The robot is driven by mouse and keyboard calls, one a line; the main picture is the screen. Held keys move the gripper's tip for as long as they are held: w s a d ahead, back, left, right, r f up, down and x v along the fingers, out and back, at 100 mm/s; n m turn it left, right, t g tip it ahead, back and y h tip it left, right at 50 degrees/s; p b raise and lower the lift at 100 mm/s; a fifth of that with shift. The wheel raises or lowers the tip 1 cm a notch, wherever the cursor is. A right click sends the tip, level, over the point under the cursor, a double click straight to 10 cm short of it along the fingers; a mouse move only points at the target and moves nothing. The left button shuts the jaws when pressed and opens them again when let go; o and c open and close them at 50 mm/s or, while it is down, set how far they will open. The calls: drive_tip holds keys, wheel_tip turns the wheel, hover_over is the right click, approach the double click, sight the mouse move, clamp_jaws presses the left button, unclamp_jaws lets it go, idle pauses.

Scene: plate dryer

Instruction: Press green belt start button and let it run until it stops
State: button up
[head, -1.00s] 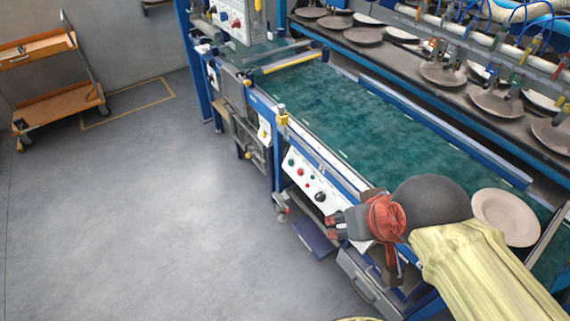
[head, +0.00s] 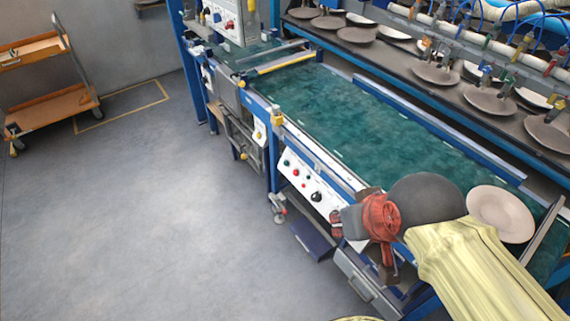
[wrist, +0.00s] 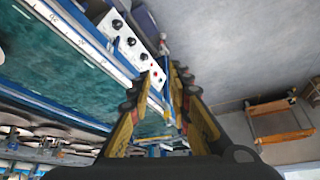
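The white control panel (head: 307,183) is on the front of the conveyor, below the green belt (head: 375,115). It carries small coloured buttons and a black knob (head: 316,197); a small green button (head: 285,163) seems to be at its upper left, near a red one (head: 295,171). My gripper (head: 337,223) is beside the panel's lower right end, apart from the buttons. In the wrist view, its yellow and black fingers (wrist: 159,79) are spread with nothing between them, and the panel (wrist: 133,45) shows above the left finger. A pale plate (head: 500,213) is at the belt's right end.
Several plates sit on the dryer shelf (head: 400,65) behind the belt, under hoses and fittings. A wooden-shelved trolley (head: 50,108) stands at far left. The grey floor (head: 150,210) before the conveyor is largely clear. A blue pedal-like flap (head: 312,240) is low under the panel.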

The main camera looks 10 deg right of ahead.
clamp_jaws()
idle(1.3)
